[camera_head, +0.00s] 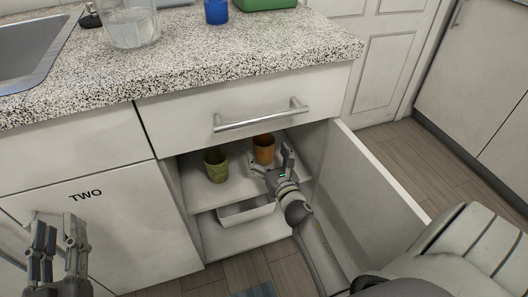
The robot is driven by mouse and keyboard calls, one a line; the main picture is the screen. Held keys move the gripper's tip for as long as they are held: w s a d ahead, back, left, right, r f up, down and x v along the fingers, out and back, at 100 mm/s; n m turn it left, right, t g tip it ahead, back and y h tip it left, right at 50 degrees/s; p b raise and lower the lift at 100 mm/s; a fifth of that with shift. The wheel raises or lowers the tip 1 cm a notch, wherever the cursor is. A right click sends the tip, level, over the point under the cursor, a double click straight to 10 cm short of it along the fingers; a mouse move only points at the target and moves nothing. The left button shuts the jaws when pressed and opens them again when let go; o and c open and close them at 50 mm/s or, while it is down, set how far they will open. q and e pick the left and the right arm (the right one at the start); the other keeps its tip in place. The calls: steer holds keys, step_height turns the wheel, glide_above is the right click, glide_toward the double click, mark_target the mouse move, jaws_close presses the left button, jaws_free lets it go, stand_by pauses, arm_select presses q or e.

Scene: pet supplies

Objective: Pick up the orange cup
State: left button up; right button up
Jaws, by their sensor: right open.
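The orange cup (264,148) stands upright on the upper shelf inside the open lower cabinet, to the right of a green cup (216,165). My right gripper (271,166) is open and reaches into the cabinet, just in front of the orange cup. The gripper's fingers overlap the cup's lower part in the view, and I cannot tell whether they touch it. My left gripper (57,236) is at the lower left, in front of the closed cabinet door marked TWO, with its fingers apart and nothing between them.
The open cabinet door (370,190) stands to the right of my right arm. A drawer with a metal handle (262,116) is above the opening. A white bin (246,211) sits below the shelf. The speckled counter (200,62) holds a glass pitcher (130,24) and blue cup (216,11).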

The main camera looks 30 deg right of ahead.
mark_target(264, 140)
steer(key=shift+w+d+r, duration=0.15)
steer(key=shift+w+r, duration=0.05)
steer(key=shift+w, duration=0.15)
steer(key=w, duration=0.2)
steer(key=w+d, duration=0.1)
steer(key=shift+w+d+r, duration=0.1)
steer(key=shift+w+r, duration=0.05)
steer(key=shift+r, duration=0.25)
steer(key=shift+w+d, duration=0.15)
steer(key=shift+w, duration=0.35)
arm_select(q)
steer(key=shift+s+r+t, duration=0.25)
steer(key=shift+r+t, duration=0.35)
steer(key=shift+r, duration=0.3)
arm_select(e)
steer(key=shift+c, duration=0.4)
steer(key=c, duration=1)
arm_select(q)
steer(key=shift+f, duration=0.1)
arm_select(e)
steer(key=shift+r, duration=0.15)
